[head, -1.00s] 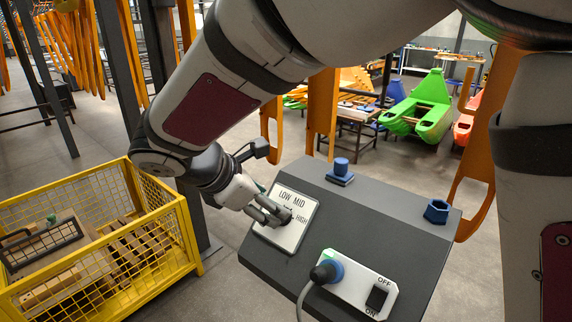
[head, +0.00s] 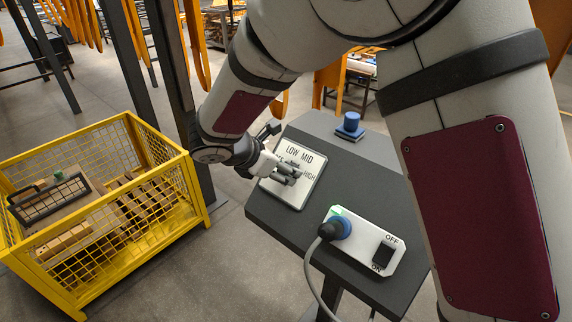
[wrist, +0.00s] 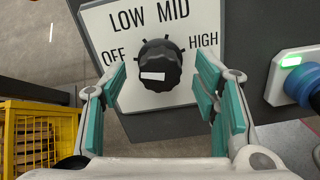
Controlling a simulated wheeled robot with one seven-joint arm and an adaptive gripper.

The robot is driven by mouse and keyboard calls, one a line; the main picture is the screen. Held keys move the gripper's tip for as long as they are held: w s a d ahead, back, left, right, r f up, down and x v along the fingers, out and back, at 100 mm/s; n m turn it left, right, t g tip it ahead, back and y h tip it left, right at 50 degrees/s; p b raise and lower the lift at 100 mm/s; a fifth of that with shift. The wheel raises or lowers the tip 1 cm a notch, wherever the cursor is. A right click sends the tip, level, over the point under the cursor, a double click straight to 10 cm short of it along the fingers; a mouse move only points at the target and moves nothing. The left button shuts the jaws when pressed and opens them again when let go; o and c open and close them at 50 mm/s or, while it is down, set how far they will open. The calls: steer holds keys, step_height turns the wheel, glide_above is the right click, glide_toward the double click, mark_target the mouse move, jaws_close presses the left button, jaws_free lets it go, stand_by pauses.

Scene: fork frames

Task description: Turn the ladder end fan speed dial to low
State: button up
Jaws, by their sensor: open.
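The fan speed dial (wrist: 158,65) is a black ribbed knob on a white plate (wrist: 110,30) lettered OFF, LOW, MID and HIGH. A white mark shows on its lower left face; I cannot tell which setting it indicates. My gripper (wrist: 162,82) is open, with one teal-padded finger on each side of the dial and visible gaps between pads and knob. In the head view my gripper (head: 287,174) is over the same plate (head: 290,199) and hides the dial.
A white switch plate (head: 345,252) with a blue-collared plug (head: 338,228), cable and OFF/ON rocker (head: 382,256) sits on the grey console (head: 290,228). A blue knob (head: 351,122) stands at the back. A yellow mesh crate (head: 189,185) stands left.

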steer(key=shift+x, duration=1.25)
steer(key=shift+r, duration=0.1)
steer(key=c, duration=1.2)
steer(key=shift+o, duration=0.2)
